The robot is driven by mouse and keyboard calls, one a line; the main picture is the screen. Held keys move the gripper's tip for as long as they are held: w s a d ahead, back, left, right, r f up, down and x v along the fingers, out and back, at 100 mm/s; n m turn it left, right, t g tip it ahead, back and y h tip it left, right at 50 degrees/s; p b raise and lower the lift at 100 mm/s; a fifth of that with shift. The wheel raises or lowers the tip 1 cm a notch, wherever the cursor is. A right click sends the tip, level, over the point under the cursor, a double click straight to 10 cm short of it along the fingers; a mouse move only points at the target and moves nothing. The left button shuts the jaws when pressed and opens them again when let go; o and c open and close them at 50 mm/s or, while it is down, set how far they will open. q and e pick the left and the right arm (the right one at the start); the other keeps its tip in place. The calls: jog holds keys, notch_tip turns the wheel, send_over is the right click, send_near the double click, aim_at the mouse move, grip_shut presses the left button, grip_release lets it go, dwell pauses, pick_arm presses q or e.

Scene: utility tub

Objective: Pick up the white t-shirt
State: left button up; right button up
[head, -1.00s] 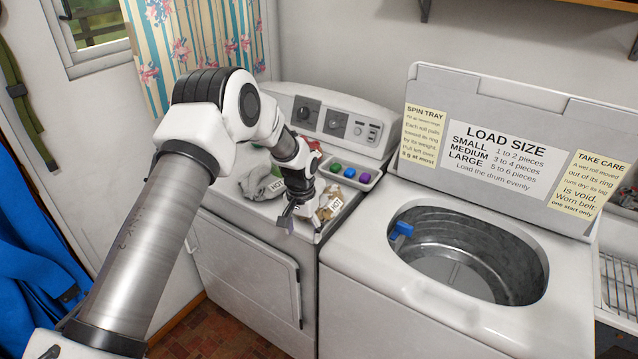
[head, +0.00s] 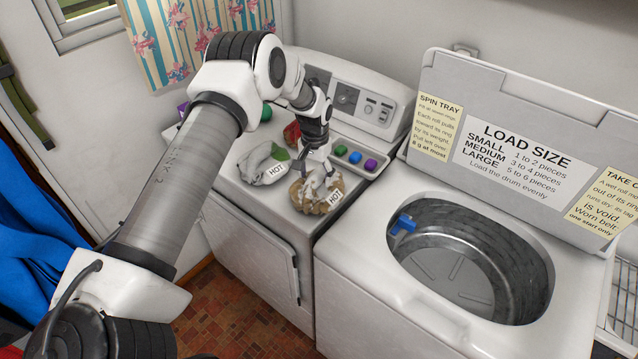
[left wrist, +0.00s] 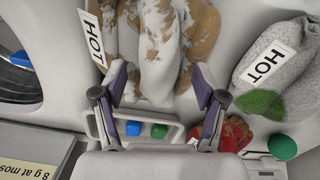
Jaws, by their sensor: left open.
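A crumpled white cloth with brown stains (head: 309,199) and a HOT tag lies on top of the white dryer; it looks like the t-shirt, though its shape is bunched. It also fills the top middle of the left wrist view (left wrist: 160,45). My left gripper (head: 316,167) is over the back part of this cloth. In the left wrist view my left gripper (left wrist: 160,82) has its fingers spread, one on each side of the near end of the cloth. Whether they touch it, I cannot tell. My right gripper is not in view.
A grey cloth with a green patch (head: 258,165) and a HOT tag lies just left. A red item (head: 292,133) sits behind. A small tray (head: 350,160) holds coloured caps. The open washer drum (head: 470,262) is to the right, with its lid (head: 520,115) raised.

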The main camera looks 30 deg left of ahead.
pick_arm(q)
jog(key=shift+w+f, duration=0.15)
jog(key=shift+s+d+r, duration=0.1)
jog(key=shift+s+r, duration=0.15)
jog(key=c, duration=0.5)
jog(key=shift+s, duration=0.15)
grip_shut()
